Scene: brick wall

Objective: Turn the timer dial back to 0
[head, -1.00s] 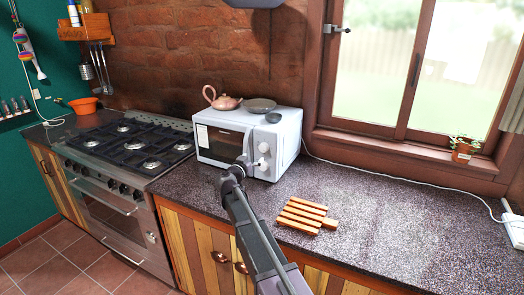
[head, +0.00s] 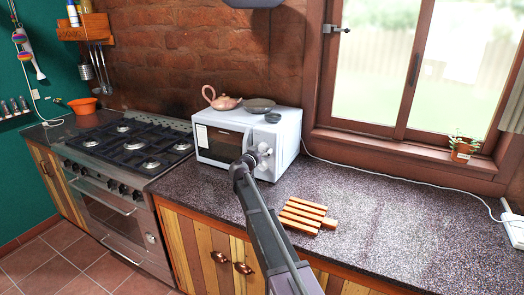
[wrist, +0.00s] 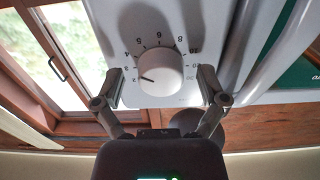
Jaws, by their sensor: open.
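The white microwave (head: 222,141) stands on the counter, its control side facing right of its door. In the wrist view the round white timer dial (wrist: 161,71) sits on the pale panel inside a ring of printed numbers. A short dark mark on the dial's left side points near the 2. My gripper (wrist: 159,87) is open, with one finger left of the dial and one right of it. I see a gap on both sides and no clear contact. In the head view my gripper (head: 257,160) is at the microwave's controls and partly hides them.
A pink teapot (head: 222,99), a plate (head: 259,105) and a small dark bowl (head: 272,117) rest on the microwave. A wooden slatted trivet (head: 305,215) lies on the counter right of my arm. The gas stove (head: 125,145) is at left. The counter's right part is mostly clear.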

